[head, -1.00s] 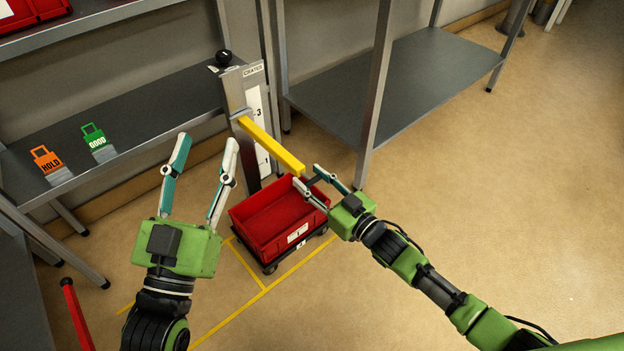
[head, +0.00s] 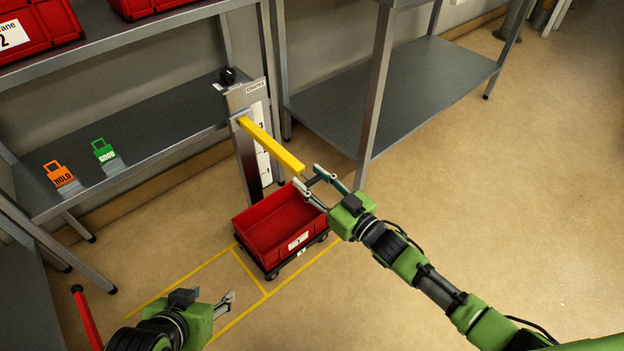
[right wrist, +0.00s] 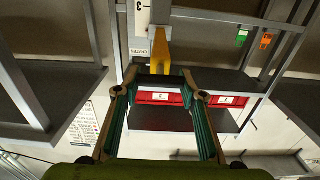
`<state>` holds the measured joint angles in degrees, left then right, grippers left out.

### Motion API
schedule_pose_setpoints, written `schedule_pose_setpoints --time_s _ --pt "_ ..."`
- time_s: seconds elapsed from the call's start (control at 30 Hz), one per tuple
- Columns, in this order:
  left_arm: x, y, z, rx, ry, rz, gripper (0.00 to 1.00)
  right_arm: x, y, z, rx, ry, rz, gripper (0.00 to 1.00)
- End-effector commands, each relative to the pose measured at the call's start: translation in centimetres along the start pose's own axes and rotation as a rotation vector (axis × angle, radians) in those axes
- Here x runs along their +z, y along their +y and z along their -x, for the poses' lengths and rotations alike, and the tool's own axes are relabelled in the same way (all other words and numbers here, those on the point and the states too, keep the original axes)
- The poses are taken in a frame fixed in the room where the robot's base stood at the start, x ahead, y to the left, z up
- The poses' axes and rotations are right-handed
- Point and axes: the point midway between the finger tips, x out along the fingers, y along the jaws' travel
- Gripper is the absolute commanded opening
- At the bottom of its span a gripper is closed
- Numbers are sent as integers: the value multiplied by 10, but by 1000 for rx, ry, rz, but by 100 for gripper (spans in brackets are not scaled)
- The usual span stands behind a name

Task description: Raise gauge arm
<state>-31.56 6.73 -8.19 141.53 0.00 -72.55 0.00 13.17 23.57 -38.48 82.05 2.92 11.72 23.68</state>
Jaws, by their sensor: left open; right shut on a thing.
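The yellow gauge arm (head: 272,145) sticks out from an upright metal post (head: 246,150) labelled CRATES, close below the post's top. It also shows in the right wrist view (right wrist: 160,50). My right gripper (head: 318,180) is at the arm's free end, shut on a dark crosswise grip (right wrist: 160,80) there. A white scale strip (head: 263,135) with numbers runs down the post. My left gripper (head: 230,302) is low at the bottom left, seen side-on, open and empty, away from the post.
A red crate (head: 297,243) stands on a wheeled dolly below the arm, inside yellow floor lines. Grey shelving (head: 150,125) with orange HOLD (head: 60,173) and green GOOD (head: 103,151) tags is at left. Another shelf unit (head: 425,85) stands at right. The right floor is clear.

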Motion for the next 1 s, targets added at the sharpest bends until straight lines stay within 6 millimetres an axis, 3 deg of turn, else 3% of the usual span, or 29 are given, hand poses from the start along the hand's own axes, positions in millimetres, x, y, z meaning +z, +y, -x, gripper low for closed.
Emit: schedule_pose_setpoints --time_s 0.43,0.47,0.5,0.53,0.87,1.0 --pt "6 -1 1 -2 -25 1 45 -6 1 -2 1 10 2 0" --pt "6 -1 1 -2 -25 1 45 -6 1 -2 1 10 2 43" --pt "6 -1 1 -2 -25 1 45 -6 1 -1 1 9 2 53" --pt "6 -1 1 -1 -25 1 45 -6 1 -1 1 9 1 56" --pt "6 -1 1 -2 -24 1 45 -2 0 1 0 2 1 56" --pt "6 -1 1 -2 -24 1 45 0 0 14 1 0 0 56"
